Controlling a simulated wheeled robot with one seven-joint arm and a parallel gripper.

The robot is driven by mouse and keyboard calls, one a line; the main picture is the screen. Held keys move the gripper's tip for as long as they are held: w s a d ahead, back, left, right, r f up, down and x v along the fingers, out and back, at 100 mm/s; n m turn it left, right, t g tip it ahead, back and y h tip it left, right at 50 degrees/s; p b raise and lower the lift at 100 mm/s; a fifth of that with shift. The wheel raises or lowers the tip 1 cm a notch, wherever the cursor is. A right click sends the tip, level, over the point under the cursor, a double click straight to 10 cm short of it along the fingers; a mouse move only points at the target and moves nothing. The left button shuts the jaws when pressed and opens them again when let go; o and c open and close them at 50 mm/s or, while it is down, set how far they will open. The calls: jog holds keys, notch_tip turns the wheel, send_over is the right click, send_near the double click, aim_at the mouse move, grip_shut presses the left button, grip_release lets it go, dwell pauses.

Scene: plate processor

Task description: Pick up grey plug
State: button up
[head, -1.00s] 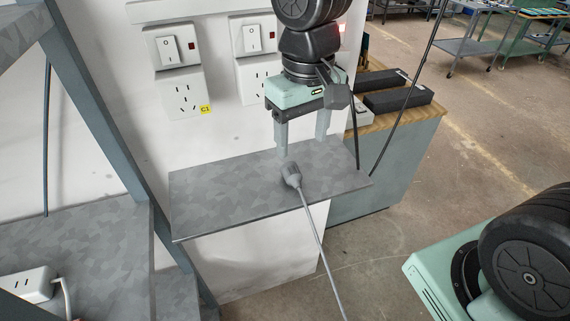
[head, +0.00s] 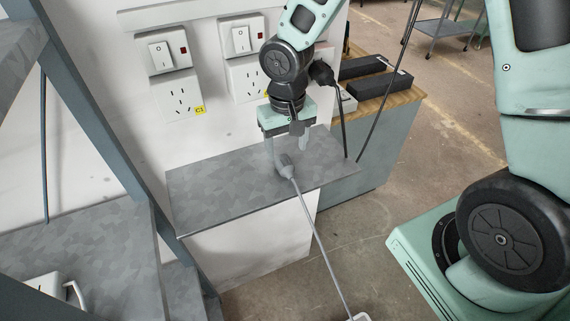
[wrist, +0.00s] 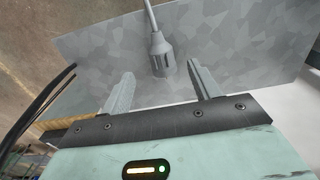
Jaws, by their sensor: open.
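The grey plug (head: 285,166) lies on the grey shelf (head: 215,195) near its right part, with its cable (head: 318,240) running over the front edge and down. In the wrist view the plug (wrist: 161,57) shows just beyond and between the two fingertips. My gripper (head: 287,158) is open and empty, just above the shelf, with one finger to each side of the plug. In the wrist view my gripper (wrist: 160,82) has its fingers apart, neither visibly touching the plug.
White wall sockets with switches (head: 179,95) stand behind the shelf. A cabinet (head: 368,150) with black boxes (head: 376,87) stands at the right. A blue-grey frame post (head: 100,120) rises at the left, beside a lower shelf (head: 100,250) bearing a white socket block (head: 45,285).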

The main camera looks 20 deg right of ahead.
aim_at(285, 161)
jog(key=shift+w+a+f+p, duration=0.1)
jog(key=shift+f+p, duration=0.3)
jog(key=shift+f, duration=0.95)
jog(key=shift+w+f+p, duration=0.1)
jog(key=shift+f+p, duration=0.3)
jog(key=shift+f, duration=0.95)
jog(key=c, duration=1.1)
jog(key=shift+r, duration=0.1)
